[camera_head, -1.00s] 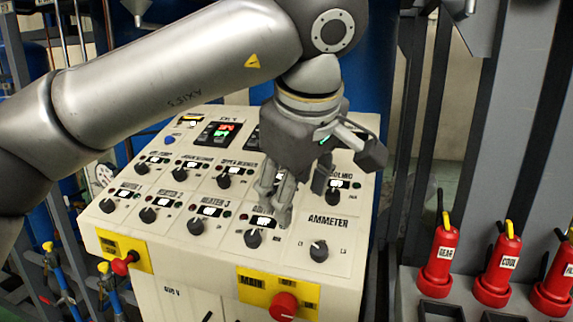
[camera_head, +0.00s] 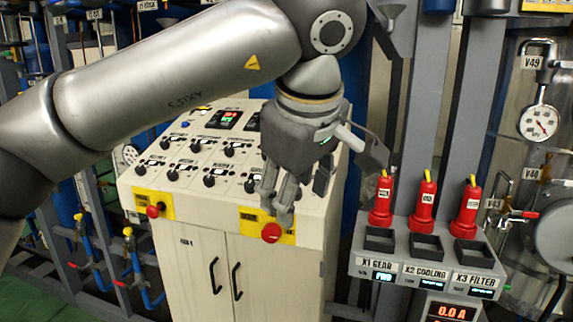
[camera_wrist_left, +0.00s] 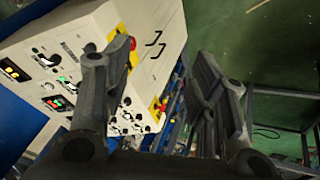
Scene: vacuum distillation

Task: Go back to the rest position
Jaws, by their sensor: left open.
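My left gripper (camera_head: 282,210) hangs in front of the control cabinet in the head view, with my left arm crossing from the left. Its fingers overlap the cabinet's front edge in the picture, near the right red knob (camera_head: 271,233); whether they touch anything cannot be told there. In the left wrist view the gripper's fingers (camera_wrist_left: 165,85) are spread apart, with nothing held between them. The cabinet (camera_head: 190,250) has a sloped panel of black knobs and lit displays, partly hidden by the arm, and two doors. My right gripper is not in view.
A grey rack (camera_head: 432,247) with several sockets and red plugs (camera_head: 381,203) labelled gear, cooling and filter stands right of the cabinet. Blue valves and pipes (camera_head: 87,240) stand at left. A gauge (camera_head: 539,123) is at far right. Green floor (camera_head: 30,285) shows at lower left.

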